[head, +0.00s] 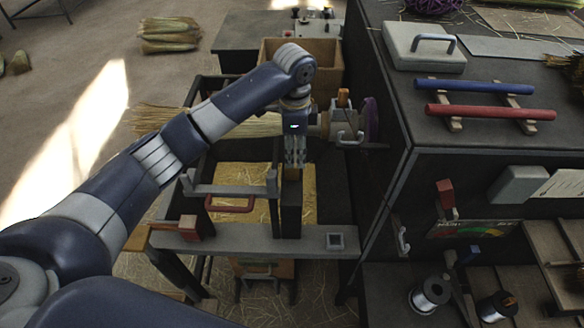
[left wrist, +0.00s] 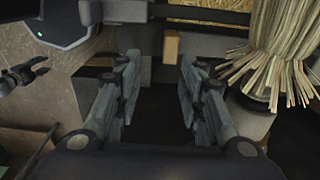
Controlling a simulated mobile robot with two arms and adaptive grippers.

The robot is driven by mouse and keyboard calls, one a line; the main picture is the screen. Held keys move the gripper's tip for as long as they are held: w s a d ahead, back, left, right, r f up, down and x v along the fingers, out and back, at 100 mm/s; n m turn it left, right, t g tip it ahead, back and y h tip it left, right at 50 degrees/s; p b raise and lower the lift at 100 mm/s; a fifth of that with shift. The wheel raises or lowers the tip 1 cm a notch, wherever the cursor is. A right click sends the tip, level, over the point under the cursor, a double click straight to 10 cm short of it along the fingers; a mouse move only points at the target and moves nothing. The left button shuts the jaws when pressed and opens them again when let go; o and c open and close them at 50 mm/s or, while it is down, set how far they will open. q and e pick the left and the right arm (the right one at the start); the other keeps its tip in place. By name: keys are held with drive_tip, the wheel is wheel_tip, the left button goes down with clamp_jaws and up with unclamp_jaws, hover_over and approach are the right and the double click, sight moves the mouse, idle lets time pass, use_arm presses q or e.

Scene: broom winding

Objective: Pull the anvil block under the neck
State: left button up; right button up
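A dark upright block (head: 291,210) with a tan top stands on the grey frame bar; it looks like the anvil block, though I cannot be sure. My left gripper (head: 294,163) points down just above its tan top. In the left wrist view the fingers of my left gripper (left wrist: 158,85) are apart with nothing held, and a small tan piece (left wrist: 171,47) shows ahead between the tips. The broom's straw (head: 160,120) lies across the machine behind my arm and runs toward the clamp at right; its neck is mostly hidden. The straw ends (left wrist: 275,65) also show in the left wrist view.
A grey bracket (head: 230,190) and red handle (head: 232,209) sit left of the block. The grey front bar (head: 260,243) crosses below. A dark cabinet (head: 385,120) bounds the right side, with blue (head: 470,86) and red (head: 490,112) rods on top.

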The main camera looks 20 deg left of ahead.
use_arm(q)
drive_tip(key=shift+w+a+r, duration=0.55)
drive_tip(key=shift+a+r, duration=0.1)
drive_tip(key=shift+r, duration=0.2)
drive_tip(key=p, duration=0.2)
approach(292, 179)
drive_tip(key=f, duration=0.3)
drive_tip(key=w+f, duration=0.1)
drive_tip(key=f, duration=0.1)
drive_tip(key=shift+a+f, duration=0.1)
drive_tip(key=shift+f, duration=0.05)
drive_tip(key=shift+f+p, duration=0.3)
drive_tip(key=shift+f, duration=0.45)
clamp_jaws()
